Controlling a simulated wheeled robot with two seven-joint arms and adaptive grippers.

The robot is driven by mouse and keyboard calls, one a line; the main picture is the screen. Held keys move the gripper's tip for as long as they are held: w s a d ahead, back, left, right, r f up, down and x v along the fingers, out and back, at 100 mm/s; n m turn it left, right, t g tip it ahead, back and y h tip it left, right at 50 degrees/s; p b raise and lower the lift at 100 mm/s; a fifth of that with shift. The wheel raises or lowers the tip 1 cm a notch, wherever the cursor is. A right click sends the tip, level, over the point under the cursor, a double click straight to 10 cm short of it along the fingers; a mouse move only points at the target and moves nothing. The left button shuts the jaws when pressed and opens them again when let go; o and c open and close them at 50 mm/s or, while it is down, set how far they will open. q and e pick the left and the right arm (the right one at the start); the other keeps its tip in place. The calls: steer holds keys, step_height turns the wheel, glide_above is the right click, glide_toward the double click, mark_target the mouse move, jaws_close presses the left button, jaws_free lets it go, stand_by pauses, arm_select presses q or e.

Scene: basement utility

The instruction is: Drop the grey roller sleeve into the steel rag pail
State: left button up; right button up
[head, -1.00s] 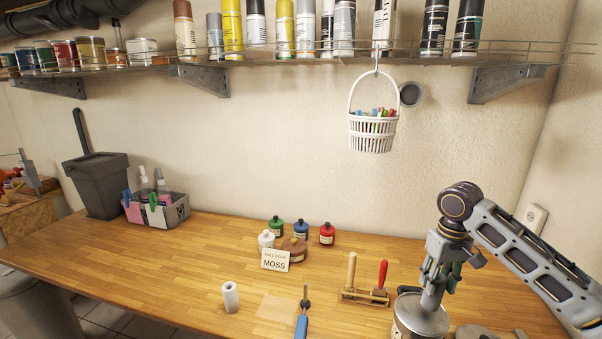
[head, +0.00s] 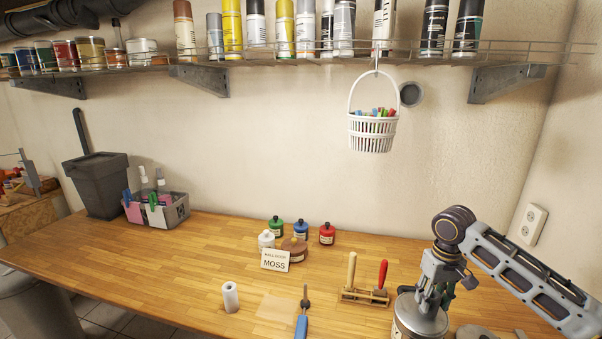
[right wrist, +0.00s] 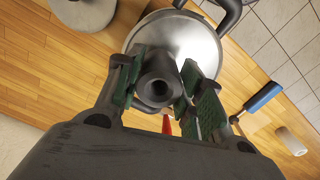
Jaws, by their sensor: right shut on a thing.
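My right gripper (head: 435,280) is at the right of the bench, over a round steel pail (head: 411,327). My left gripper is not in view.
A wooden rack with two upright handles (head: 365,296) stands just left of the pail. A grey disc (head: 474,332) lies to its right. A blue-handled tool (head: 302,325) and a white roll (head: 230,297) are farther left. A white basket (head: 371,133) hangs above.

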steer(key=shift+f, duration=0.1)
steer(key=o, duration=1.1)
steer(key=shift+r, duration=6)
